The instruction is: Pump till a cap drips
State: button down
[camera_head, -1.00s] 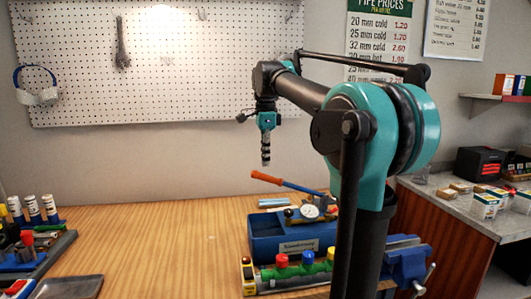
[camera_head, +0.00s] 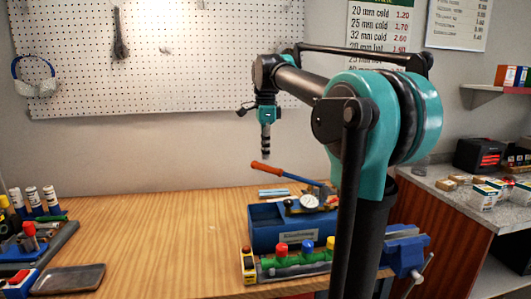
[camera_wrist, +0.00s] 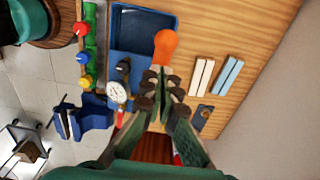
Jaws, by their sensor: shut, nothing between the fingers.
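The blue pump box (camera_head: 265,238) stands on the wooden bench, with a pressure gauge (camera_head: 309,201) on it. Its lever has an orange grip (camera_head: 260,167) and slants up to the left. In front lies a green pipe piece with red, blue and further coloured caps; the red cap (camera_head: 281,248) and blue cap (camera_head: 307,246) show. My gripper (camera_head: 266,154) is shut and empty, pointing down above the orange grip. In the wrist view the grip lies just beyond my fingertips (camera_wrist: 163,70).
A blue vice (camera_head: 406,252) is at the bench's right end. White and blue strips (camera_wrist: 228,75) lie behind the pump. A dark tray (camera_head: 68,279) and several tubes (camera_head: 33,201) stand at left. The bench middle is clear.

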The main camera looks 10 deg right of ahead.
jog(key=shift+f, duration=0.1)
dwell(0.5)
notch_tip(320, 180, down, 12)
jog(key=a, duration=0.2)
jog(key=r, duration=0.4)
jog(key=d+r, duration=0.1)
jog(key=r, duration=0.3)
jog(key=d+r, duration=0.1)
jog(key=r, duration=0.3)
jog(key=shift+r, duration=0.15)
notch_tip(320, 180, down, 12)
jog(key=a, duration=0.2)
jog(key=r, duration=0.4)
jog(key=d+r, duration=0.1)
jog(key=r, duration=0.3)
jog(key=d+r, duration=0.1)
jog(key=r, duration=0.3)
dwell(0.4)
jog(key=shift+r, duration=0.1)
